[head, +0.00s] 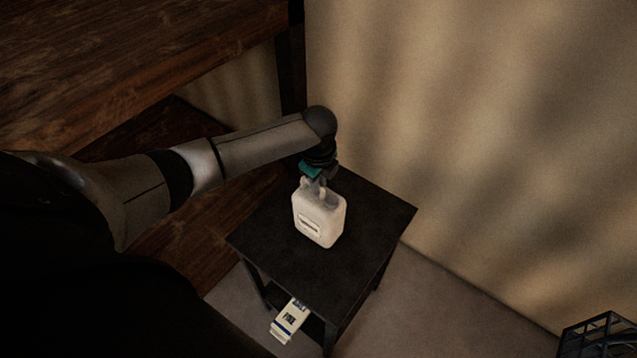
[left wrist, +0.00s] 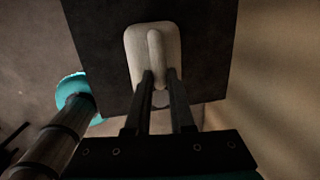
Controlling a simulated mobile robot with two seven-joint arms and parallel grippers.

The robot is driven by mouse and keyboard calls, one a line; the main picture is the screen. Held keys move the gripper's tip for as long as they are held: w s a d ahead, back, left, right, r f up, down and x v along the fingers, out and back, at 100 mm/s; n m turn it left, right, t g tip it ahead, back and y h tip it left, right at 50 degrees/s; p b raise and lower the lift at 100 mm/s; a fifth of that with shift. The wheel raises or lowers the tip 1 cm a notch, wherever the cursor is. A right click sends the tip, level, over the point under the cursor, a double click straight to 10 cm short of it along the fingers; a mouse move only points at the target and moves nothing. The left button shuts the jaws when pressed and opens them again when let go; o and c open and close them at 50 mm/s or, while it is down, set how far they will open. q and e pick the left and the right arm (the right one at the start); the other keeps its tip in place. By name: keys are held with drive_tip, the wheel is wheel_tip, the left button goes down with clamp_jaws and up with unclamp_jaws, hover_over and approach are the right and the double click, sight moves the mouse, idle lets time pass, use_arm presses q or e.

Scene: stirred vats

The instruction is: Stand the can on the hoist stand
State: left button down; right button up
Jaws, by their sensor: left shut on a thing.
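The can (head: 318,216) is a whitish jerrycan with a pale label on its front. In the head view it is upright over the small dark stand (head: 375,215). I cannot tell whether its base touches the top. My left gripper (head: 322,183) is above the can, shut on its handle. In the left wrist view the two fingers (left wrist: 160,80) close on the handle of the can (left wrist: 140,45), with the dark stand top (left wrist: 95,35) beneath. My right gripper is not in view.
A box with a printed label (head: 290,320) sits on the stand's lower level. A wooden shelf unit (head: 120,50) is at the left, and a wall (head: 480,130) is behind. A dark wire crate (head: 600,335) is at the lower right. Bare stand top surrounds the can.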

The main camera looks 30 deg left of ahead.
use_arm(q)
drive_tip(key=c, duration=1.2)
unclamp_jaws()
drive_tip(key=shift+f, duration=0.1)
drive_tip(key=o, duration=0.4)
drive_tip(key=shift+r, duration=0.7)
drive_tip(key=r, duration=0.3)
drive_tip(key=s+r+p, duration=0.1)
drive_tip(key=r, duration=0.3)
drive_tip(key=d+r+p, duration=0.1)
drive_tip(key=r, duration=0.2)
drive_tip(key=shift+s+r, duration=0.35)
drive_tip(key=shift+r, duration=0.05)
